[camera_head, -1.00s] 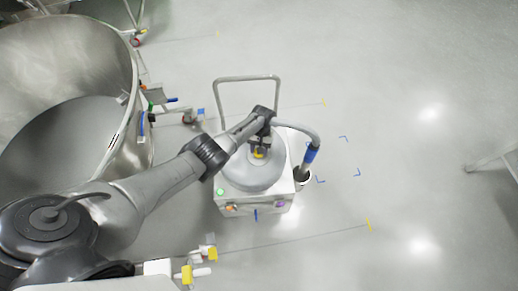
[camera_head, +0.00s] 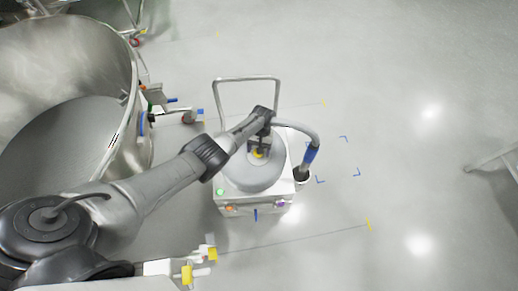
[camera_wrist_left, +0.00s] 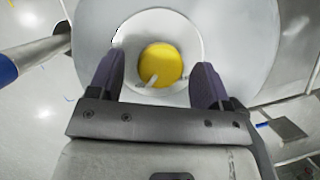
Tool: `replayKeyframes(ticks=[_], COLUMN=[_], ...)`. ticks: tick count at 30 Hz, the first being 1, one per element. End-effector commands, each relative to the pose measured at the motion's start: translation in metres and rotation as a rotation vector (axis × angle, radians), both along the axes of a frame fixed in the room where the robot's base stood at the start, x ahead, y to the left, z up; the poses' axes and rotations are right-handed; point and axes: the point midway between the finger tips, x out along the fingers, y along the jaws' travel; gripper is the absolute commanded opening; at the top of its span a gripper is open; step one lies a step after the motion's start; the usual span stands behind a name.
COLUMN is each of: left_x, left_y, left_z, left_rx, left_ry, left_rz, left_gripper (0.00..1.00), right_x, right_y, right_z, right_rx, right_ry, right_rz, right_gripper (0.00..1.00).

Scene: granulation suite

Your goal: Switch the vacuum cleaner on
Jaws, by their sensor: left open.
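The vacuum cleaner (camera_head: 236,181) stands on the floor in the middle of the head view, with a round grey lid, a white square base and a push handle. My left gripper (camera_head: 259,151) is above the lid. In the left wrist view its two dark fingers (camera_wrist_left: 158,82) are apart, one on each side of the knob, with nothing between them that I can see held. Contact with the knob cannot be told.
A grey hose with a blue cuff (camera_head: 311,154) runs along the vacuum's right side. A large steel vessel (camera_head: 142,70) with valves stands at left.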

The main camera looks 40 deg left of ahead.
Motion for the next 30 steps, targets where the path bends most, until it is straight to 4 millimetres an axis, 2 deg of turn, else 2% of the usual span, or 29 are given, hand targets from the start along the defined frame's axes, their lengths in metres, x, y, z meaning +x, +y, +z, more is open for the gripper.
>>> replayKeyframes(ticks=[5,21,30], left_x=[0.003,0.036,0.046], left_y=[0.001,0.018,0.023], left_z=[0.008,0.098,0.124], left_rx=[0.0,0.0,0.0], left_ry=[-0.002,-0.002,-0.001], left_rz=[0.0,0.0,0.0], left_gripper=[0.72,0.72,0.72], right_x=[0.0,0.0,0.0], right_y=[0.0,-0.003,-0.003], right_z=[0.004,0.035,0.04], right_rx=[0.001,-0.008,-0.009], right_ry=[0.0,0.0,0.0], right_rz=[-0.001,0.006,0.006], right_gripper=[0.43,0.43,0.43])
